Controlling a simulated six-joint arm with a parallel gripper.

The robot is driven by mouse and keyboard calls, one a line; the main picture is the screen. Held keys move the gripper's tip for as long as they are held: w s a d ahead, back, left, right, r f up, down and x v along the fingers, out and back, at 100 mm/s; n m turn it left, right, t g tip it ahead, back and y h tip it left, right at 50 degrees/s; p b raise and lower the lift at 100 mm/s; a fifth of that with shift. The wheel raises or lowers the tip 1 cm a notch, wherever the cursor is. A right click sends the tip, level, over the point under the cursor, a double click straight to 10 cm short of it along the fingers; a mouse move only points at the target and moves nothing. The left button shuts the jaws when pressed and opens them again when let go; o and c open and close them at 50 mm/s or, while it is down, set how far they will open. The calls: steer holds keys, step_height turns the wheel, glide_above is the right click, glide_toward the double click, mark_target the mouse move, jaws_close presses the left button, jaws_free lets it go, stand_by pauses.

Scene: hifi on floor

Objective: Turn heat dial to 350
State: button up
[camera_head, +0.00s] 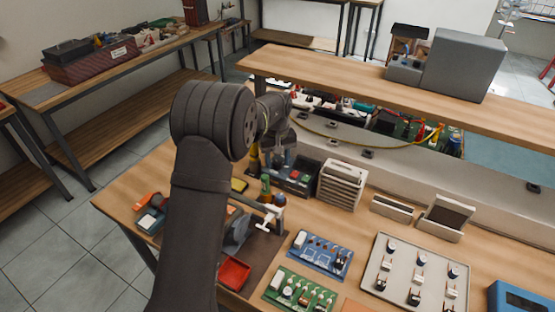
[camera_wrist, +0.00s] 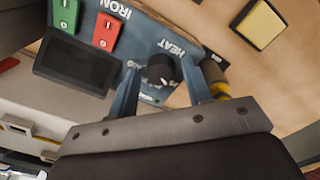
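The heat dial (camera_wrist: 161,70) is a round black knob on a blue-grey panel, beside the printed word HEAT in the wrist view. My gripper (camera_wrist: 158,66) has its two blue-grey fingers on either side of the dial, with a narrow gap showing. Contact with the dial cannot be made out. A dark display (camera_wrist: 76,65) is on the panel to the left, with no readable number. A green switch (camera_wrist: 66,14) and a red switch (camera_wrist: 107,31) are above it. In the head view the dark soldering station (camera_head: 298,184) stands below my wrist, which hides the dial.
A yellow block (camera_wrist: 260,24) lies near the panel. Circuit boards (camera_head: 320,254) lie in front. A raised shelf (camera_head: 340,79) runs behind.

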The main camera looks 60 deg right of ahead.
steer(key=c, duration=0.8)
steer(key=shift+o, duration=0.2)
steer(key=shift+m, duration=0.4)
steer(key=m, duration=0.2)
steer(key=shift+m, duration=0.4)
steer(key=m, duration=0.4)
steer(key=shift+m, duration=0.3)
steer(key=m, duration=0.3)
steer(key=shift+m, duration=2.2)
